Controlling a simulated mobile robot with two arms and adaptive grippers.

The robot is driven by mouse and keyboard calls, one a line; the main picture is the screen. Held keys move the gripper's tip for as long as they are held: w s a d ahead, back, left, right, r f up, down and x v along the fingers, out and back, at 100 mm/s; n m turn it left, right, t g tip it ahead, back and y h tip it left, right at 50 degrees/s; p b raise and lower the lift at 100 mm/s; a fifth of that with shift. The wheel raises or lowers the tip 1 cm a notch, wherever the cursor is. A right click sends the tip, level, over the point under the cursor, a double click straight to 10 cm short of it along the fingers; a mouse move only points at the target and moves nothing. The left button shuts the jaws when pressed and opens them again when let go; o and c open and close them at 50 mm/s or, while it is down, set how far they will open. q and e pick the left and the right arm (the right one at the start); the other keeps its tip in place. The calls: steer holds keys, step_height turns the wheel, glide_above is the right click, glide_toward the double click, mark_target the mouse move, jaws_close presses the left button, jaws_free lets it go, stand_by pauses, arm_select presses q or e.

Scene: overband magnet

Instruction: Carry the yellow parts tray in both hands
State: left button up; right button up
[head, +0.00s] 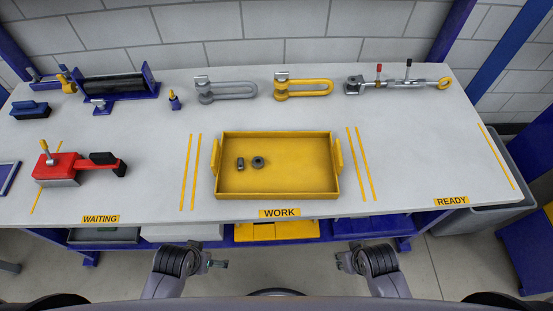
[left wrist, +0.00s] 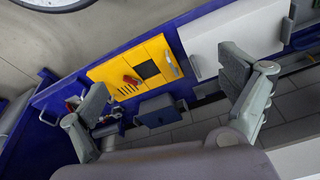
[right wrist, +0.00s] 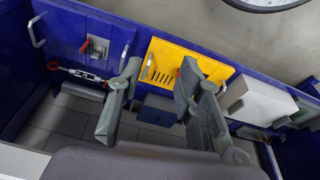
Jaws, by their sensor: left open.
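The yellow parts tray (head: 277,194) sits flat on the bench in the WORK zone, with a handle on its left side and one on its right. Two small dark parts (head: 258,162) lie inside it, left of its middle. My left gripper (head: 217,264) is in front of the bench's front edge, short of the tray; its fingers stand wide apart and empty in the left wrist view (left wrist: 168,88). My right gripper (head: 343,262) is also in front of the bench, apart from the tray. Its fingers are apart with nothing between them in the right wrist view (right wrist: 157,98).
A red tool (head: 68,168) lies in the WAITING zone. Grey (head: 225,90) and yellow shackles (head: 303,88) and a turnbuckle (head: 398,84) lie along the back. The READY zone on the right is clear. The bench's front edge (head: 330,216) lies between my grippers and the tray.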

arm_select(q)
step_height(320, 180, up, 14)
steer(key=w+d+m+p, duration=0.1)
steer(key=w+d, duration=0.1)
arm_select(e)
step_height(320, 180, up, 14)
steer(key=t, duration=0.1)
arm_select(q)
steer(key=w+d+r+m+h, duration=0.2)
steer(key=w+d+r, duration=0.1)
steer(key=r, duration=0.1)
step_height(320, 180, up, 16)
steer(key=m+g+y, duration=0.2)
steer(key=m+g, duration=0.1)
steer(key=m, duration=1)
glide_above(213, 152)
arm_select(e)
steer(key=m+t, duration=0.2)
steer(key=t, duration=0.8)
glide_toward(341, 159)
steer(key=v, duration=0.5)
arm_select(q)
steer(key=shift+a+r+p, duration=0.1)
steer(key=shift+p, duration=0.2)
arm_select(e)
steer(key=shift+w+a+r, duration=0.15)
steer(key=shift+w, duration=0.05)
